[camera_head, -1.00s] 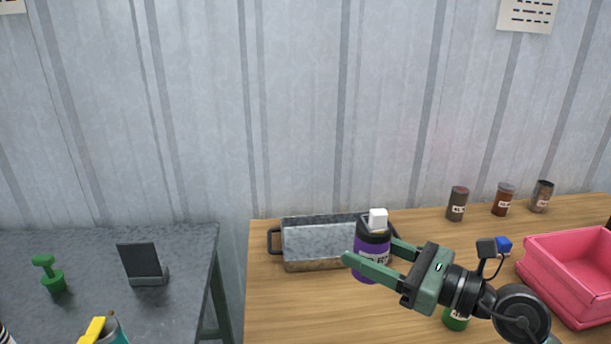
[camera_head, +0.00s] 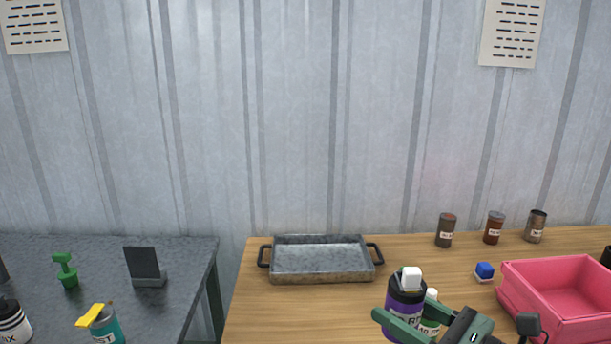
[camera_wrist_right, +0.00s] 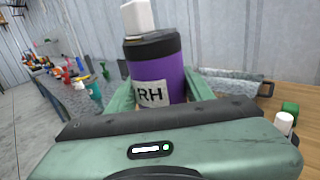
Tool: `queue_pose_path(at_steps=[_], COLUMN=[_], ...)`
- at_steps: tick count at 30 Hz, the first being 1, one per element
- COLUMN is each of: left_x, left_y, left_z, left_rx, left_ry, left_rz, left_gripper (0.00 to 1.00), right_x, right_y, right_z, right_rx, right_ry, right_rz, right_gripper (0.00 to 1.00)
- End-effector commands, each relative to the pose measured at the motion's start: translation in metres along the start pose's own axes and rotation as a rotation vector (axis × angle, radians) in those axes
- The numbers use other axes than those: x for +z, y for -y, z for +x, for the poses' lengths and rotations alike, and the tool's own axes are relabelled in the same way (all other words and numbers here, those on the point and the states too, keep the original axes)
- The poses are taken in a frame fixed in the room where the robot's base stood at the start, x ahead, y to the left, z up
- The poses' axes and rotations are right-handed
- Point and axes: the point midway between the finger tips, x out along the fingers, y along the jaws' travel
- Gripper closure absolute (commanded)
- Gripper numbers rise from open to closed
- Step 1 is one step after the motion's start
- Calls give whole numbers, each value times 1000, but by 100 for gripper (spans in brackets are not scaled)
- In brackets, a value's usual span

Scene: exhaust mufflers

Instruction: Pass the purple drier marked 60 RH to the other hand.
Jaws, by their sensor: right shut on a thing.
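The purple drier (camera_head: 402,302) has a black top band, a white cap and a white label. It is upright between the green fingers of my right gripper (camera_head: 408,325), at the lower right of the head view. In the right wrist view the drier (camera_wrist_right: 172,78) stands between the fingers, and "RH" can be read on its label; the number is turned out of sight. My right gripper is shut on it. My left gripper is in neither view.
A metal tray (camera_head: 320,262) with black handles lies on the wooden table. A pink bin (camera_head: 560,290), a blue-topped item (camera_head: 484,271) and small canisters (camera_head: 446,230) stand to the right. A grey table (camera_head: 190,265) is at the left.

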Motion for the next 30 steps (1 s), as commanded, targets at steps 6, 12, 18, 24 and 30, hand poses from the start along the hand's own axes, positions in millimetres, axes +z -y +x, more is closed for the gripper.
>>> queue_pose_path(at_steps=[6, 12, 18, 24, 30], left_x=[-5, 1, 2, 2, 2], left_y=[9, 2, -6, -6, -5], left_z=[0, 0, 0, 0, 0], left_rx=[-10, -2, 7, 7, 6], left_ry=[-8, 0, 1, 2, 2], left_rz=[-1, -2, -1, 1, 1], left_gripper=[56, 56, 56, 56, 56], right_x=[-20, -49, -88, -124, -139], right_y=[-9, -21, -36, -50, -55], right_z=[-16, -40, -73, -103, -117], right_rx=[-100, -253, -467, -660, -759], right_ry=[0, 0, -4, -9, -1], right_rz=[6, 15, 15, 10, 1], right_gripper=[94, 94, 94, 94, 94])
